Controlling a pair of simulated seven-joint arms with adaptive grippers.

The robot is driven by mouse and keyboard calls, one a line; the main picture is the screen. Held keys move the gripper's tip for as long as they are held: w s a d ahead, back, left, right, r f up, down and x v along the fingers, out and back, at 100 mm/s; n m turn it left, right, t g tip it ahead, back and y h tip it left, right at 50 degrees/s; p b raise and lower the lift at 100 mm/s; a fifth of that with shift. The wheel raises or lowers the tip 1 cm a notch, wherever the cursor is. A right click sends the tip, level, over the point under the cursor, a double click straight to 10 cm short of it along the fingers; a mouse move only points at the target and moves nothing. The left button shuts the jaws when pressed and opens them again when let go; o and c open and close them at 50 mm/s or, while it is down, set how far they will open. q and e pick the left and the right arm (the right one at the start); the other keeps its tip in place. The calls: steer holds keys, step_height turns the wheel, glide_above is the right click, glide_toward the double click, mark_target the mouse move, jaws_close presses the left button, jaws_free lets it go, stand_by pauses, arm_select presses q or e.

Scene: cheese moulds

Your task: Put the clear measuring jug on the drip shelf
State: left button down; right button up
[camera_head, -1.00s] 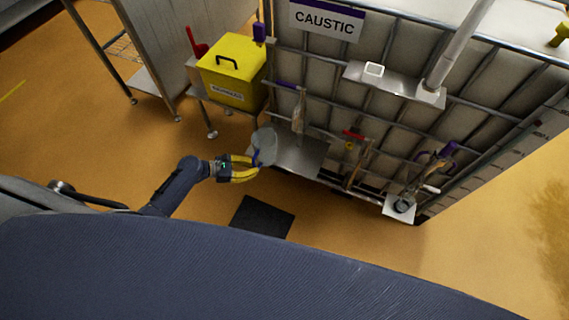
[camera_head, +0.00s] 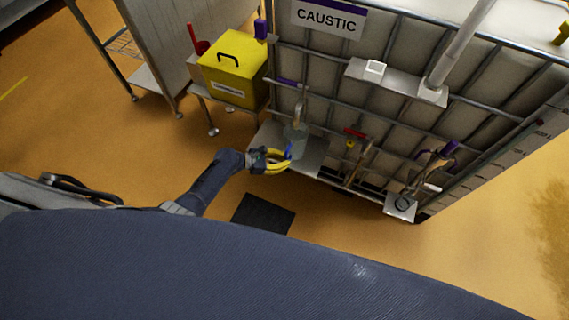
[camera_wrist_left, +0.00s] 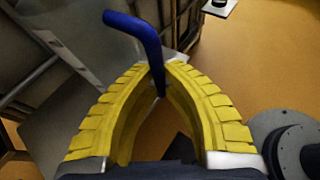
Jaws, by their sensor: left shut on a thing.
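The clear measuring jug (camera_head: 296,137) is see-through with a blue handle. My left gripper (camera_head: 287,159) has its yellow fingers shut on that handle, which also shows in the left wrist view (camera_wrist_left: 146,38). The jug looks upright over the metal drip shelf (camera_head: 312,166) at the foot of the caged tank. I cannot tell whether its base touches the shelf. The jug's clear body is hard to make out in the wrist view, where the grey shelf (camera_wrist_left: 48,118) lies to the left. My right gripper is out of view.
The caged tank with the CAUSTIC sign (camera_head: 327,18) stands behind the shelf. A yellow box (camera_head: 233,72) sits on a stand to the left. A red-handled valve (camera_head: 354,134) and a small plate (camera_head: 399,208) are to the right. A dark mat (camera_head: 263,216) lies on the floor.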

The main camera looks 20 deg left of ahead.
arm_select(q)
steer(key=shift+f, duration=1.2)
steer(key=c, duration=1.5)
jaws_free()
steer(key=shift+c, duration=0.2)
